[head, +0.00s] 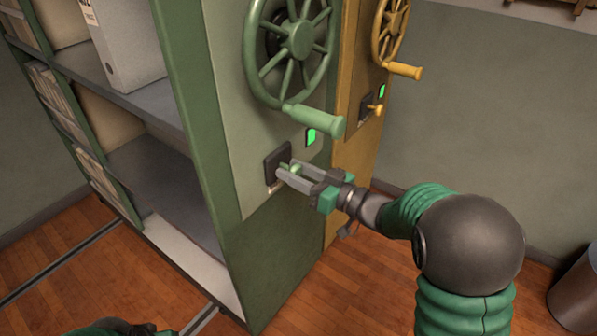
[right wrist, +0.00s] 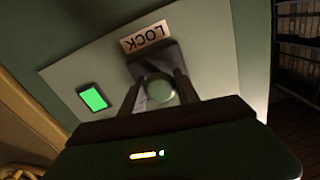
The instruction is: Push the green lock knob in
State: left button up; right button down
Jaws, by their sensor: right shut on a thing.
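The green lock knob (head: 295,168) sits on a dark square plate (head: 272,166) on the end panel of the green shelf unit, below the green handwheel. My right gripper (head: 287,172) is at the plate with its fingers on either side of the knob, shut on it. In the right wrist view the round knob (right wrist: 160,88) shows between the two fingers (right wrist: 157,92), under an upside-down "LOCK" label (right wrist: 146,36). How deep the knob sits is hard to tell. Part of my left arm shows at the bottom left edge; its gripper jaws cannot be made out.
The green handwheel (head: 300,40) with its handle (head: 316,118) is just above my right gripper. A lit green indicator (head: 311,137) is beside the plate. A yellow unit with its own wheel (head: 390,30) and yellow knob (head: 376,108) stands behind. A bin (head: 577,290) is at the lower right.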

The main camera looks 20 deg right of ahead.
jog(key=c, duration=1.1)
grip_release()
jog(key=shift+w, duration=0.15)
jog(key=shift+c, duration=0.2)
jog(key=shift+o, duration=1.2)
jog(key=shift+w, duration=0.1)
jog(key=p+v, duration=0.4)
jog(key=v, duration=1.3)
jog(key=shift+f, duration=0.1)
